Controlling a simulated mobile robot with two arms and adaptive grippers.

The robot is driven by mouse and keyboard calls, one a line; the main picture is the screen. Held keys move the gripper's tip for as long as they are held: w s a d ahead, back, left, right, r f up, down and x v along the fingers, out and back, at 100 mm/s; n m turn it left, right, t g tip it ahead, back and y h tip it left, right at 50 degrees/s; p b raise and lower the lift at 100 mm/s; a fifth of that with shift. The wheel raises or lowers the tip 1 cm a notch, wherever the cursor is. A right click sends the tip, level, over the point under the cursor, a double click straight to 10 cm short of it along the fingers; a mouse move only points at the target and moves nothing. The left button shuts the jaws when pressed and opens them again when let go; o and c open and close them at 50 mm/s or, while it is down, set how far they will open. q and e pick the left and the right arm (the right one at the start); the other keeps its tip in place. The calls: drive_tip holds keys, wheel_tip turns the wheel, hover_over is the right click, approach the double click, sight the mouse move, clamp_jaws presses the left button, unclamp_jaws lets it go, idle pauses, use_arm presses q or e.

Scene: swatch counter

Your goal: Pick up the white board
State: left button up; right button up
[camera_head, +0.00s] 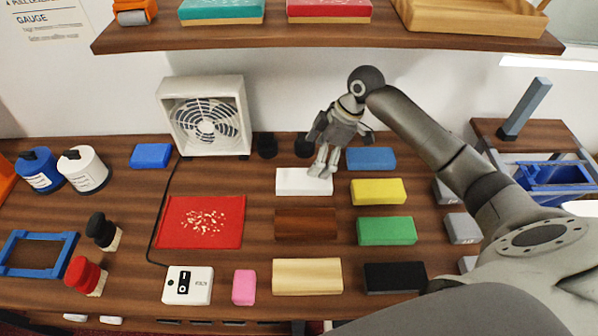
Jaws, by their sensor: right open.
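The white board (297,182) is a small flat block on the wooden counter, at the top of a column above a brown board and a pale wood board. My right gripper (322,172) is over the right part of the white board, pointing down. Its fingers are open, and they hide a little of the board's upper right. I cannot tell whether the fingertips touch it. My left gripper is not in view.
The brown board (305,224) lies just below the white one. A blue block (371,159) and a yellow block (378,192) lie close on the right. A fan (207,117) stands behind left. A shelf (330,38) runs above.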

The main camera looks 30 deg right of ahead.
sight(305, 178)
drive_tip(key=shift+s+x, duration=0.2)
drive_tip(key=shift+x, duration=1)
drive_tip(key=shift+a+f, duration=0.15)
drive_tip(key=shift+f, duration=0.2)
drive_tip(key=p+x, duration=0.1)
drive_tip(key=x, duration=0.1)
drive_tip(key=p+x, duration=0.1)
drive_tip(key=x, duration=0.2)
drive_tip(key=shift+s+d+f, duration=0.1)
drive_tip(key=shift+s+d, duration=0.05)
drive_tip(key=shift+d, duration=0.1)
drive_tip(key=shift+a+f, duration=0.1)
drive_tip(key=shift+f, duration=0.15)
drive_tip(key=shift+c, duration=0.6)
drive_tip(key=c, duration=1.1)
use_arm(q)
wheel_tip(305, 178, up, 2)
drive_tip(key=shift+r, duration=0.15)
use_arm(e)
drive_tip(key=shift+o, duration=0.2)
